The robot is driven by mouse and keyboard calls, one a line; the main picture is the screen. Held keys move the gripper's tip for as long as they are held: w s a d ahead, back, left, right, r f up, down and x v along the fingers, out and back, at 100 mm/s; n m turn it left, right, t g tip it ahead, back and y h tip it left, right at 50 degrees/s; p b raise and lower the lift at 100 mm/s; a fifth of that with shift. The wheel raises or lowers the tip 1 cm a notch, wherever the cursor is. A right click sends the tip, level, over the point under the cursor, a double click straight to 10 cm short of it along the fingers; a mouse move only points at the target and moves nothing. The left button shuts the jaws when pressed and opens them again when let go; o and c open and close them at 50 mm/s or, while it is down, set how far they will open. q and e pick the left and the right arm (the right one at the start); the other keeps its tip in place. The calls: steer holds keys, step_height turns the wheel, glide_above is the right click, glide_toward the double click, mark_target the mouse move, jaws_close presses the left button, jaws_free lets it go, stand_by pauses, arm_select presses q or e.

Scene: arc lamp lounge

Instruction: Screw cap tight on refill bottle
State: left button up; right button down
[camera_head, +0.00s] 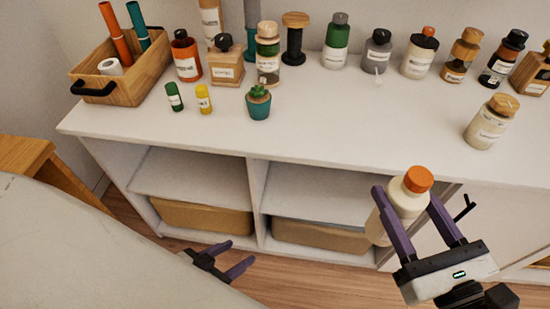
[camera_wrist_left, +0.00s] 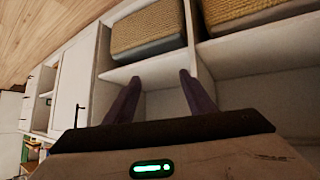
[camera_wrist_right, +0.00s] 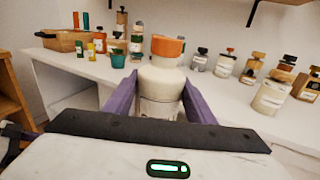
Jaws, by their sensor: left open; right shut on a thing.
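My right gripper (camera_head: 413,218) is shut on a cream bottle with an orange cap. The bottle (camera_head: 405,199) is held upright in front of the shelf's top edge, one finger on each side. The orange cap (camera_head: 418,179) sits on its top; whether it is tight cannot be told. In the right wrist view the cap (camera_wrist_right: 167,46) and bottle (camera_wrist_right: 160,83) stand between the fingers. My left gripper (camera_head: 238,256) is open and empty, low in front of the shelf, pointing at its compartments. The left wrist view shows its open fingers (camera_wrist_left: 157,82) with nothing between.
The white shelf top (camera_head: 330,140) is clear in its front middle. Several bottles line its back. A jar with a wooden lid (camera_head: 488,125) stands at the right, a small plant (camera_head: 259,105) near the middle, and a wooden caddy (camera_head: 125,75) at the left.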

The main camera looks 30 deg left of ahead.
steer(key=shift+r, duration=0.1)
arm_select(q)
steer(key=d+m+g, duration=0.1)
steer(key=d, duration=0.6)
steer(key=shift+w+r+h, duration=0.25)
steer(key=shift+w+h, duration=0.05)
steer(key=shift+w, duration=0.1)
arm_select(e)
steer(key=s+d+m+t+h, duration=0.2)
steer(key=d+m+h, duration=0.2)
steer(key=d, duration=0.3)
steer(key=s+d+f+m+t+h, duration=0.1)
steer(key=s+d+m+t+h, duration=0.1)
steer(key=d+m+h, duration=0.2)
steer(key=d+h, duration=0.3)
steer(key=d, duration=0.1)
steer(key=shift+h, duration=0.3)
steer(key=shift+d, duration=0.1)
